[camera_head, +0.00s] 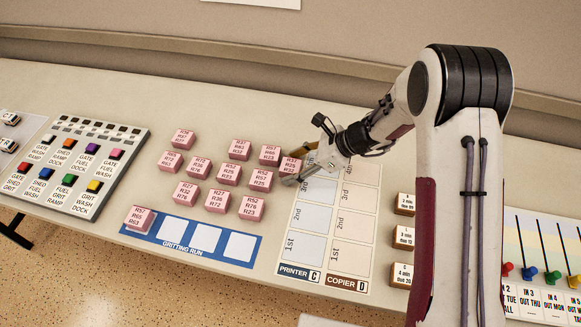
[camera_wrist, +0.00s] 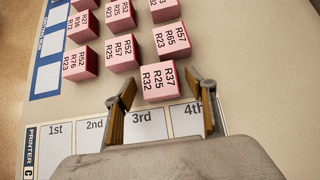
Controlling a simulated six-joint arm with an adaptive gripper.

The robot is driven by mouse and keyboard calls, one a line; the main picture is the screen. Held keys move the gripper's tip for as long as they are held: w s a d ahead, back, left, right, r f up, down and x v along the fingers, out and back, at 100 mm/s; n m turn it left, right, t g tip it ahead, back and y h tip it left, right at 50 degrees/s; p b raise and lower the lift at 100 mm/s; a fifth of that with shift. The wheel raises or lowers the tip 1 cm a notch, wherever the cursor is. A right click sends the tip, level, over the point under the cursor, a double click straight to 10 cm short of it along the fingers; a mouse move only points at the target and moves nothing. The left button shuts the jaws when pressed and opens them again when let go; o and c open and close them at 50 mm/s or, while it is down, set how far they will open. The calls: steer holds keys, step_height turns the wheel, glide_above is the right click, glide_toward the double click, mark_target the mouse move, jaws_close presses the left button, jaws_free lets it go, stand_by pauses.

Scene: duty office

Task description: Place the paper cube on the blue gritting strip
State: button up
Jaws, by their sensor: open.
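Several pink paper cubes with printed codes stand in loose rows on the table, among them one marked R37 R25 R32 (camera_wrist: 160,82). In the head view this cube (camera_head: 290,165) is partly hidden by my gripper. My gripper (camera_wrist: 163,92) is open, with its two fingers on either side of the near part of that cube or just short of it; I cannot tell contact. The blue gritting strip (camera_head: 246,263) lies at the front left with white squares. One pink cube (camera_head: 139,218) stands at its left end; the other squares are bare.
A printer and copier sheet (camera_head: 290,256) with numbered spaces lies under and in front of my gripper. A button panel (camera_head: 104,139) stands at the left. Small wooden blocks (camera_head: 403,237) and a slider board (camera_head: 540,243) are at the right.

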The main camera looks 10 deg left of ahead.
mark_target(294, 166)
steer(key=c, duration=1.3)
steer(key=shift+r, duration=0.15)
steer(key=shift+c, duration=0.2)
step_height(294, 166, up, 10)
